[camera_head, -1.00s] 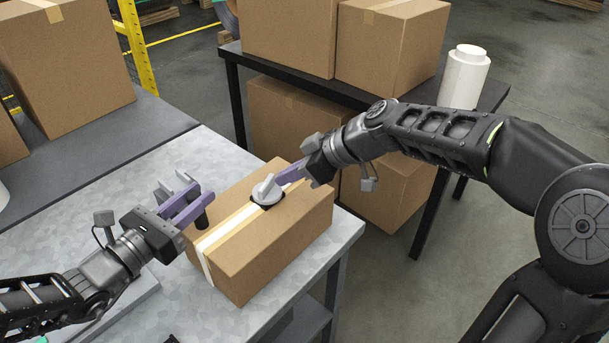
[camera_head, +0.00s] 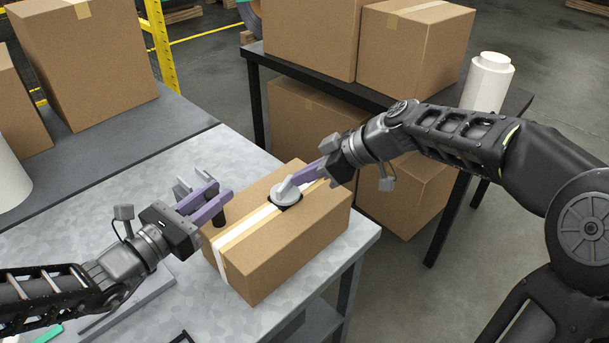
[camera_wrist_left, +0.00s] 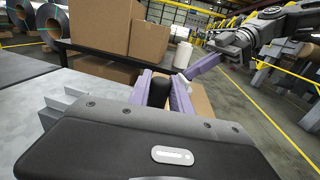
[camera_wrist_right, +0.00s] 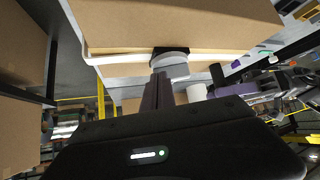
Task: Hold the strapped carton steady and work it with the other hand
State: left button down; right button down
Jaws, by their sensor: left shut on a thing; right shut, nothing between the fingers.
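The brown carton (camera_head: 288,245) lies on the steel-topped table, with a white strap (camera_head: 240,240) and a tan tape strip along it. On its top is a grey knob (camera_head: 288,190) on a black base; it also shows in the right wrist view (camera_wrist_right: 170,66). My left gripper (camera_head: 216,203) is shut on a black post (camera_head: 219,219) at the carton's left end; the post stands between the purple fingers in the left wrist view (camera_wrist_left: 160,91). My right gripper (camera_head: 300,180) is shut and empty, its fingertips at the knob; exact contact cannot be told.
A dark table (camera_head: 252,95) behind bears large cartons (camera_head: 414,50) and a white roll (camera_head: 488,80), with more cartons beneath. A grey surface (camera_head: 110,140) with large cartons is at the left. Bare steel tabletop (camera_head: 150,190) lies left of the carton.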

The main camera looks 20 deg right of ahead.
jog(key=shift+w+n+g+y, duration=0.55)
jog(key=shift+n+g, duration=0.25)
jog(key=shift+n, duration=0.4)
jog(key=shift+w+a, duration=0.1)
jog(key=shift+w, duration=0.75)
jog(key=shift+w+a, duration=0.55)
jog(key=shift+w, duration=0.1)
jog(key=shift+w+a, duration=0.1)
pick_arm(q)
jog(key=shift+f, duration=0.1)
dwell(1.3)
pick_arm(e)
jog(key=shift+s+a, duration=0.25)
jog(key=shift+s, duration=0.6)
pick_arm(q)
jog(key=shift+w+a, duration=0.1)
pick_arm(e)
jog(key=shift+d, duration=0.1)
